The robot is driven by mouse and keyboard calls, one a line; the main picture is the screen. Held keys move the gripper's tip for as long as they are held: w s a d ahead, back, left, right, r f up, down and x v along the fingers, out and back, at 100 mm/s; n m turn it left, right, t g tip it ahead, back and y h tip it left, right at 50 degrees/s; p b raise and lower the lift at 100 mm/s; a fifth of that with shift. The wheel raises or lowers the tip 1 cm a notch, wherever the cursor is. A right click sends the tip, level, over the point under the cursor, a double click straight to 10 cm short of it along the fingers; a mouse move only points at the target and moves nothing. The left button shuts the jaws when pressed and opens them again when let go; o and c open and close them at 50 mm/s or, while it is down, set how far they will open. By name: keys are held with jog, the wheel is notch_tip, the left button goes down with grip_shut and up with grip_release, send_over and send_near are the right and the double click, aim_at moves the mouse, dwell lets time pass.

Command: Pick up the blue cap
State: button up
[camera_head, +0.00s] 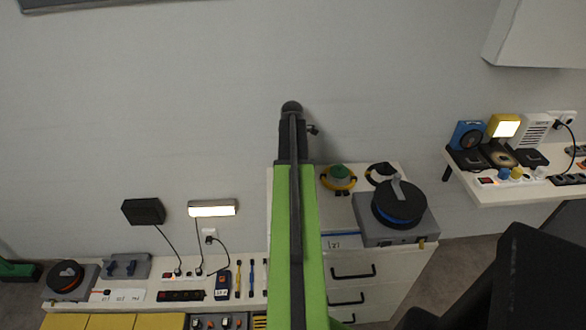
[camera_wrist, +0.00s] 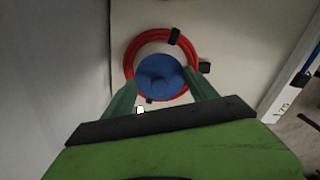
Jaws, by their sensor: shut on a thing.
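The blue cap (camera_wrist: 161,72) is round and shows in the wrist view between the two green fingers of my gripper (camera_wrist: 161,84). The fingers are shut on its sides. A red coil (camera_wrist: 134,58) with a black tie lies around the cap on a pale surface. I cannot tell whether the cap is clear of that surface. In the head view my green arm covers the middle, and I cannot make out the cap or the fingers there.
A white drawer cabinet (camera_head: 385,268) stands right of my arm. On it are a yellow coil with a green cap (camera_head: 339,171) and a grey box with a black reel (camera_head: 398,203). A shelf (camera_head: 490,193) with small devices is at the right.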

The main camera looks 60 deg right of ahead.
notch_tip(320, 180, up, 5)
jog(key=p, duration=0.4)
jog(key=shift+f, duration=0.1)
jog(key=s+d+r+p, duration=0.1)
jog(key=s+r+p, duration=0.4)
jog(key=s, duration=0.6)
jog(key=shift+s+r+p, duration=0.3)
jog(key=shift+p, duration=0.05)
jog(key=w+f+b, duration=0.1)
jog(key=w, duration=0.3)
jog(key=w+f+b, duration=0.1)
jog(key=w, duration=0.2)
jog(key=w+a+f+b, duration=0.1)
jog(key=w, duration=0.3)
jog(key=shift+w, duration=0.35)
notch_tip(320, 180, down, 6)
jog(key=b, duration=0.6)
jog(key=shift+f, duration=0.1)
